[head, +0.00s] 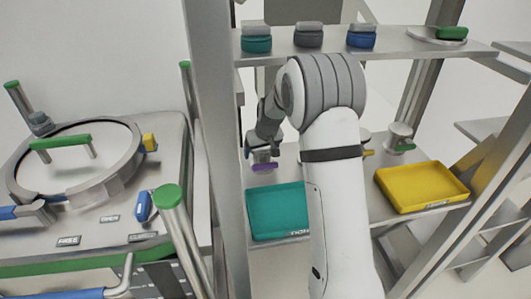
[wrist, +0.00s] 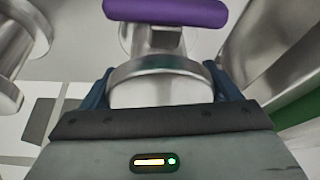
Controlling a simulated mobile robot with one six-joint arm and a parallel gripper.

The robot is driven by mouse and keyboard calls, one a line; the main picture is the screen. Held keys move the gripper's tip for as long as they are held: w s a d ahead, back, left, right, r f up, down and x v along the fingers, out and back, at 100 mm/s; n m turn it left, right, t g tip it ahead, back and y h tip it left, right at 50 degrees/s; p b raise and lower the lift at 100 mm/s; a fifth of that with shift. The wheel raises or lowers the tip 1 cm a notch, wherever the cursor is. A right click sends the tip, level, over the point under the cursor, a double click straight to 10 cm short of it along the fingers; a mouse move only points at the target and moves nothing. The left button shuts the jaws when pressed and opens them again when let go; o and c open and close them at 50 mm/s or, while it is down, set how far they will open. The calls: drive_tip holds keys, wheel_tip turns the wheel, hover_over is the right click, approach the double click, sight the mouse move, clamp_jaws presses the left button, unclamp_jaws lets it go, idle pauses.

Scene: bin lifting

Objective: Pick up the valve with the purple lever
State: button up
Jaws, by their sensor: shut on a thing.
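The valve with the purple lever (wrist: 165,12) is in the wrist view, straight in front of my gripper (wrist: 165,92). Its round silver metal body (wrist: 160,70) sits between my two dark blue fingers, and the gripper is shut on it. In the head view the purple lever (head: 264,166) shows small, just below my gripper (head: 262,153) and behind the teal tray. Most of the valve is hidden there by the gripper. I cannot tell whether the valve still touches the shelf.
A teal tray (head: 277,212) lies in front of the valve, and a yellow tray (head: 421,187) lies to the right. Another metal valve with a green lever (head: 399,139) stands right of my arm. An upper shelf (head: 400,44) hangs above, and a post (head: 214,120) stands at left.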

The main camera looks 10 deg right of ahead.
drive_tip(key=shift+r, duration=0.2)
drive_tip(key=shift+s+d+r, duration=0.1)
drive_tip(key=shift+s+r, duration=0.3)
drive_tip(key=shift+s, duration=0.1)
drive_tip(key=s+d+r+b, duration=0.1)
drive_tip(key=s+r, duration=0.2)
drive_tip(key=s, duration=0.3)
drive_tip(key=s+d+r+b, duration=0.1)
drive_tip(key=s+r, duration=0.3)
drive_tip(key=s, duration=0.2)
drive_tip(key=shift+s+d, duration=0.25)
drive_tip(key=shift+s, duration=0.1)
drive_tip(key=shift+r, duration=0.1)
drive_tip(key=shift+r+p, duration=1.6)
drive_tip(key=shift+r, duration=1.3)
